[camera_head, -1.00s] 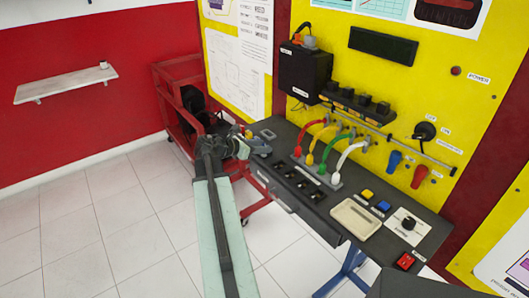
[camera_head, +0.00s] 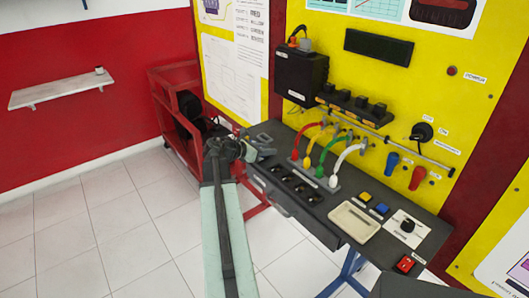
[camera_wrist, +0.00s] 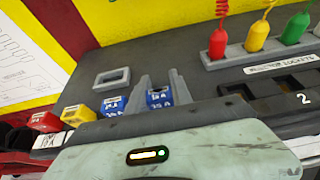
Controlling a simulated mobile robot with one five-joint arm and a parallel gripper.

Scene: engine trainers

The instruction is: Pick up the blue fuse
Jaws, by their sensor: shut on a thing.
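In the wrist view a blue fuse (camera_wrist: 159,98) stands between the two grey fingers of my gripper (camera_wrist: 161,92), which is shut on it. The fuse's lower part is hidden behind the gripper body. A second blue fuse (camera_wrist: 112,105) stands just left of the fingers, apart from them. In the head view my gripper (camera_head: 263,149) is at the left end of the dark bench, and the fuses are too small to tell apart there.
A yellow fuse (camera_wrist: 78,115) and a red fuse (camera_wrist: 45,122) stand further left. An empty grey frame (camera_wrist: 111,79) lies behind the fuses. Plugs with coloured leads (camera_head: 319,173) stand to the right, by dark sockets (camera_head: 292,183). A beige tray (camera_head: 354,222) lies further right.

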